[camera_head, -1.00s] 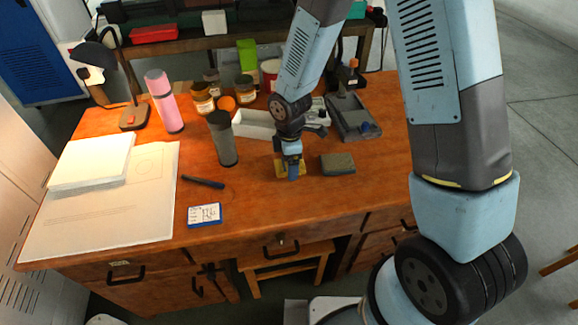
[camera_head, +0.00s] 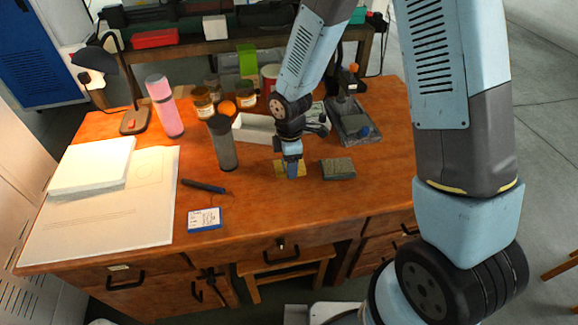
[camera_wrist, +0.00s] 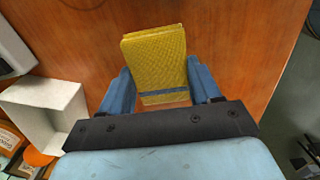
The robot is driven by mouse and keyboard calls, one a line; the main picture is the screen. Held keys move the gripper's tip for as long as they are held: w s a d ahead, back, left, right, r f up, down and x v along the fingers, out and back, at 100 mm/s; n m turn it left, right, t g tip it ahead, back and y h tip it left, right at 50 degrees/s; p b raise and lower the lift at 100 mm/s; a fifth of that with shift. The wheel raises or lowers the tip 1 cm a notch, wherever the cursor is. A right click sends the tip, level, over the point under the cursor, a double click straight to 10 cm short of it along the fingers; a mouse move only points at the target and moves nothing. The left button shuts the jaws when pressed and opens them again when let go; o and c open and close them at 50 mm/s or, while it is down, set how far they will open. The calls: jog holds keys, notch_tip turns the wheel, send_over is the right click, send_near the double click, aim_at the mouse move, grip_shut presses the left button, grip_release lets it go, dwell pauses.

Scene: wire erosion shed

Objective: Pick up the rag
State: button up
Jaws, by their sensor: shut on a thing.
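The rag (camera_wrist: 153,62) is a yellow, textured, folded cloth. In the wrist view it stands between the two blue fingers of my gripper (camera_wrist: 160,92), which are shut on it from both sides. In the head view the rag (camera_head: 282,169) shows as a small yellow patch at the fingertips of my gripper (camera_head: 291,171), over the wooden desk. My gripper and forearm hide part of it there. I cannot tell whether the rag still touches the desk top.
A grey-green block (camera_head: 338,169) lies just right of my gripper. A dark grey cylinder (camera_head: 224,146) and an open white box (camera_head: 254,129) stand to the left and behind. A grey stand (camera_head: 352,122) is behind right.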

jog(key=s+d+r, duration=0.7)
jog(key=d+r, duration=0.4)
jog(key=d, duration=0.1)
jog(key=shift+s+r, duration=0.25)
jog(key=shift+s, duration=0.05)
jog(key=o, duration=0.4)
jog(key=c, duration=0.3)
